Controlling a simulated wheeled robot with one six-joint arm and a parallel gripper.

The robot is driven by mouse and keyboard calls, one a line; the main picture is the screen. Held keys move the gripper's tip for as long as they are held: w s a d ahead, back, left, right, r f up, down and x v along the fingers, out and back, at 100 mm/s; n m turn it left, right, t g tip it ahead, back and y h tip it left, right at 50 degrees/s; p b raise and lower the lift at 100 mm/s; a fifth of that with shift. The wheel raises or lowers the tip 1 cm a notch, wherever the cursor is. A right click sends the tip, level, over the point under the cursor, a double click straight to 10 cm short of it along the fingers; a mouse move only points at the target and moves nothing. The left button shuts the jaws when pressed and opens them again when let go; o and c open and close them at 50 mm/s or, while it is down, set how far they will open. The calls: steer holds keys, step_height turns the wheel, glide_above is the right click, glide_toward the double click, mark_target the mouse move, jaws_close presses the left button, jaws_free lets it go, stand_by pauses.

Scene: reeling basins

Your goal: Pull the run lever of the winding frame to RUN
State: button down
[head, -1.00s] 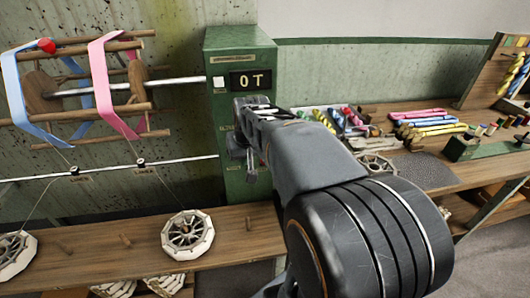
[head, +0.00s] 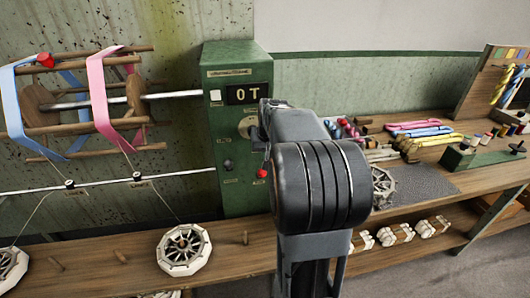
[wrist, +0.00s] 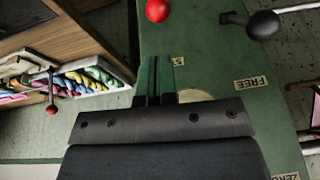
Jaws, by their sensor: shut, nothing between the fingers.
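The green control box of the winding frame (head: 225,125) stands left of my arm in the head view. On its lower front are a red knob (head: 262,173) and a black knob (head: 228,164). In the wrist view the red knob (wrist: 157,10) is at the top, ahead of my fingertips and apart from them. The black knob (wrist: 262,25) is to its right, near a FREE label. A label beginning with S is partly covered by my gripper (wrist: 155,66). My gripper is shut and empty in front of the box face. In the head view my arm hides it.
A reel with blue and pink bands (head: 85,100) is left of the box. A white spoked wheel (head: 184,250) lies on the bench below. Coloured skeins (head: 420,130) and a dark mat (head: 425,182) lie on the right-hand bench.

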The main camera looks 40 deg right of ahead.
mark_target(261, 175)
steer(key=x, duration=0.7)
steer(key=shift+f, duration=0.2)
steer(key=shift+f, duration=0.1)
